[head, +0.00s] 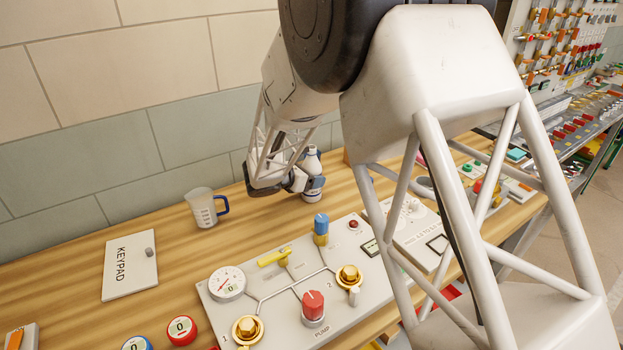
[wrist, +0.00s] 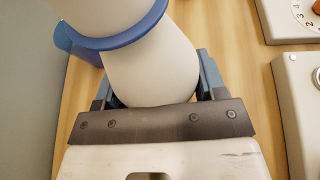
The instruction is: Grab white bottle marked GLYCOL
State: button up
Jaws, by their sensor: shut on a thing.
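A white bottle (head: 312,160) stands on the wooden bench near the wall, partly hidden by my gripper (head: 306,184). In the wrist view the white bottle (wrist: 152,72) fills the space between the two blue-grey fingers of my gripper (wrist: 154,84). My gripper is shut on its body, with one finger on each side. A blue ring crosses the white shape above the fingers. No GLYCOL lettering can be read in either view. The bottle appears upright, at or very close to the bench top.
A white jug (head: 202,208) with a blue handle stands left of the bottle. A keypad plate (head: 130,265) lies farther left. A pump panel (head: 262,312) with gauge, valves and knobs is in front. Bare wooden bench (head: 165,232) shows around the jug.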

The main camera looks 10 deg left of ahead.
aim_at(315, 147)
jog(key=shift+r, duration=0.4)
jog(key=shift+r, duration=4.5)
jog(key=shift+r, duration=0.15)
